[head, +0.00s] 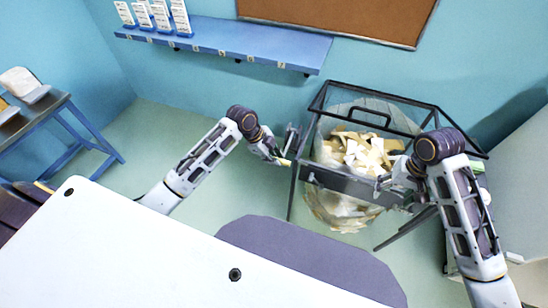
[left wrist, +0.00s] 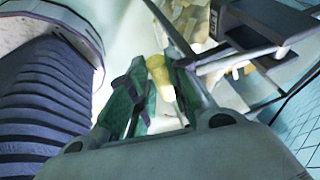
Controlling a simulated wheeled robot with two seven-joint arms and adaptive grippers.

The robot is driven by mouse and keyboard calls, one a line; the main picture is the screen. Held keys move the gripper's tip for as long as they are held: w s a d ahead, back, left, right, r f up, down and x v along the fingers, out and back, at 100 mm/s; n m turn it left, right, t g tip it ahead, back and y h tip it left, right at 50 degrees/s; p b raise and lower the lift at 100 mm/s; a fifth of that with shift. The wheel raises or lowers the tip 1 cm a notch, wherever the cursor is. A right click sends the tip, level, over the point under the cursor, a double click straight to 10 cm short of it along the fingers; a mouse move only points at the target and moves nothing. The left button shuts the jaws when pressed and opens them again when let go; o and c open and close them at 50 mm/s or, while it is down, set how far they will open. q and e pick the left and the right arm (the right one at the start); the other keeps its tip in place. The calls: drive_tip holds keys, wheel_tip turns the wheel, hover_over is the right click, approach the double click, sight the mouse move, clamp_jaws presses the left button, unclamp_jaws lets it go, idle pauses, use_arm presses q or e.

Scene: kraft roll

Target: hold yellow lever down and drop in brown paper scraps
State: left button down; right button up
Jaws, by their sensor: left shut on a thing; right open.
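A dark metal bin stand (head: 340,182) holds a clear bag (head: 340,212) with several cream and tan paper scraps (head: 360,152) inside. The yellow lever (head: 284,162) is at the stand's left side. It also shows as a yellow cylinder in the left wrist view (left wrist: 159,77), between the fingers of my left gripper (head: 287,151). That gripper is shut on it; its fingers partly cover the lever. My right gripper (head: 388,184) is open at the front right rim of the stand, over the bag's edge. I see nothing clearly held in it.
A black wire frame (head: 375,98) stands up behind the bag opening. A blue shelf (head: 225,40) with white cards is on the back wall, under a cork board (head: 340,14). A white surface (head: 130,250) fills the lower left. A purple mat (head: 300,255) lies before the stand.

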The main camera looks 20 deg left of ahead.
use_arm(q)
drive_tip(key=shift+s+d, duration=0.15)
drive_tip(key=shift+s, duration=0.25)
drive_tip(key=c, duration=1.7)
unclamp_jaws()
drive_tip(key=o, duration=0.4)
drive_tip(key=shift+r, duration=0.15)
drive_tip(key=shift+o, duration=0.2)
drive_tip(key=shift+w+r, duration=0.1)
drive_tip(key=shift+a+r, duration=0.1)
drive_tip(key=shift+a, duration=0.1)
drive_tip(key=shift+a+r, duration=0.2)
drive_tip(key=shift+r, duration=0.3)
drive_tip(key=v, duration=1)
drive_tip(key=shift+r, duration=0.4)
